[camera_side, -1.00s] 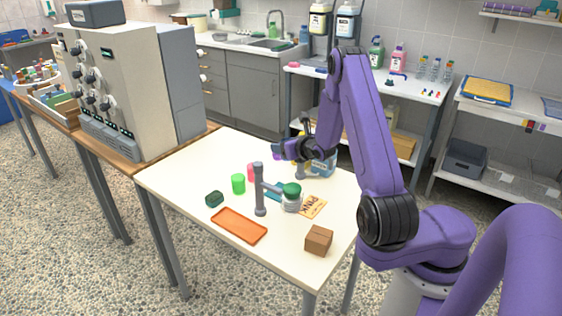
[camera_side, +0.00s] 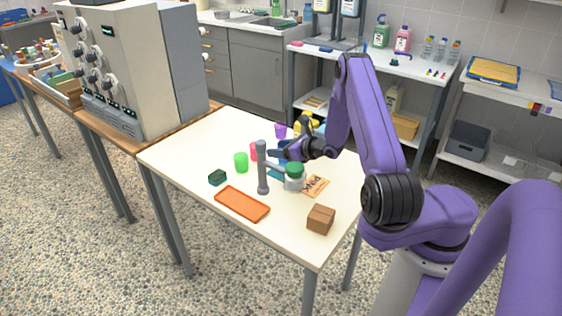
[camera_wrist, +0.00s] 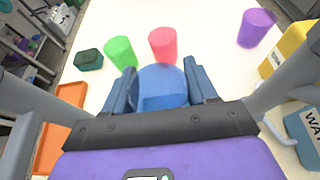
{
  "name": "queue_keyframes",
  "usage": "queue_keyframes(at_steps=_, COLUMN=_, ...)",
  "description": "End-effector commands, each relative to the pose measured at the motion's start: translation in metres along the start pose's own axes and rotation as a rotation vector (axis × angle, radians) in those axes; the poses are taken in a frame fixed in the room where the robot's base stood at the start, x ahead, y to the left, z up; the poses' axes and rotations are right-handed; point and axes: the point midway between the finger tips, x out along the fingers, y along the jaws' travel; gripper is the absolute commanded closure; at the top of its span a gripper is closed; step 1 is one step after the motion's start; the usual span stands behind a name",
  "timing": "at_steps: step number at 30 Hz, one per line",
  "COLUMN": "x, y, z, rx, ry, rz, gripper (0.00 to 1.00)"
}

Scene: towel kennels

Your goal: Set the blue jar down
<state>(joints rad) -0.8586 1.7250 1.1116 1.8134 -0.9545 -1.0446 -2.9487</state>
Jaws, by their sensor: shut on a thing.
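The blue jar (camera_wrist: 163,84) is between the two blue fingers of my gripper (camera_wrist: 164,88) in the wrist view, and the fingers are shut on it. The palm edge hides its near part. In the side view my gripper (camera_side: 286,152) is low over the far part of the white table (camera_side: 180,157), behind the grey post. The jar is small and dark there, and I cannot tell whether its base touches the table.
A pink cup (camera_wrist: 163,44), a green cup (camera_wrist: 120,50) and a dark green block (camera_wrist: 88,59) stand ahead. A purple cup (camera_wrist: 254,27) and yellow jug (camera_wrist: 292,50) are right. The grey post (camera_side: 262,168), green-lidded jar (camera_side: 294,180), orange tray (camera_side: 242,204) and brown box (camera_side: 320,219) stand nearer the side camera.

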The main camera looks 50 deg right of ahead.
Motion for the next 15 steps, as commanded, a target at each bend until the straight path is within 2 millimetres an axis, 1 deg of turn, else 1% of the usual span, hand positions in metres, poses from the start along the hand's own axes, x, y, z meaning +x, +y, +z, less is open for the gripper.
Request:
queue_keyframes(at_steps=5, x=0.005, y=0.0, z=-0.012, rx=-0.001, ry=0.001, rz=0.0, gripper=0.72)
queue_keyframes(at_steps=10, x=0.014, y=0.0, z=-0.033, rx=0.001, ry=0.001, rz=0.0, gripper=0.72)
queue_keyframes(at_steps=15, x=0.018, y=-0.001, z=-0.042, rx=-0.001, ry=-0.001, rz=-0.001, gripper=0.72)
